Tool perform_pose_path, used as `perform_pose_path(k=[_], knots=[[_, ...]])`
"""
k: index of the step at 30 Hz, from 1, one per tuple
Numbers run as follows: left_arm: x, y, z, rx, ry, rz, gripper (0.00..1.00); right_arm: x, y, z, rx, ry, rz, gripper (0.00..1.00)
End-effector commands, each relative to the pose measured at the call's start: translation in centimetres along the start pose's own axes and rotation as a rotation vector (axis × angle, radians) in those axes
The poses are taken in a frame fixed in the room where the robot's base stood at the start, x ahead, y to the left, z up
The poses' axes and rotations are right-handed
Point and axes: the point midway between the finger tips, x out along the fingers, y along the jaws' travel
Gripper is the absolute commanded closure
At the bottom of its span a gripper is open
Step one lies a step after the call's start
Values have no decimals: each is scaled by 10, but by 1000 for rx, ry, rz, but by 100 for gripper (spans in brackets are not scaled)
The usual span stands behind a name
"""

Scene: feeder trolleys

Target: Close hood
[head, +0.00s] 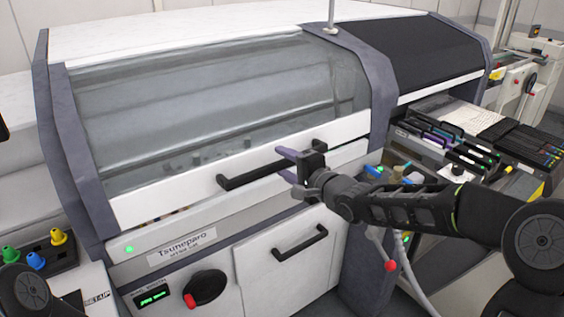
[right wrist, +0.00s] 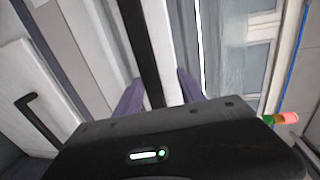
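The hood (head: 220,105) is a large see-through curved cover on the white machine, with a white lower frame and a black bar handle (head: 262,173). It sits low, with a narrow gap under its frame at the left where small coloured parts show. My right gripper (head: 287,164) is at the right end of the handle, its purple fingers apart. In the right wrist view the black handle (right wrist: 140,45) runs up between the two open fingers (right wrist: 158,95); I cannot tell whether they touch it. My left gripper is not in view.
Below the hood are a name plate (head: 183,252), a black rotary switch (head: 205,287) and a lower door handle (head: 300,243). A second dark hood (head: 415,50) and a feeder trolley (head: 470,150) stand at the right. Coloured knobs (head: 36,260) are at the lower left.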

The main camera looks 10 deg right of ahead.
Motion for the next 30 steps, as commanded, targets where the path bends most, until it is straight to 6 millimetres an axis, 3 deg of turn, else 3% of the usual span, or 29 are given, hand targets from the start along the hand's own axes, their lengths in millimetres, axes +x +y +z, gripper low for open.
perform_pose_path(k=[6, 12, 25, 30], knots=[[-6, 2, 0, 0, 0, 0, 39, -37, -2, -1, -4, 4, 2, 55], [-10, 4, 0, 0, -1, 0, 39, -61, 0, 0, -1, 1, 3, 55], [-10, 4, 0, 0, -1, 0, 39, -64, 1, 0, -13, -1, 3, 55], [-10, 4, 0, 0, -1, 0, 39, -64, 3, -2, -158, 7, 11, 55]])
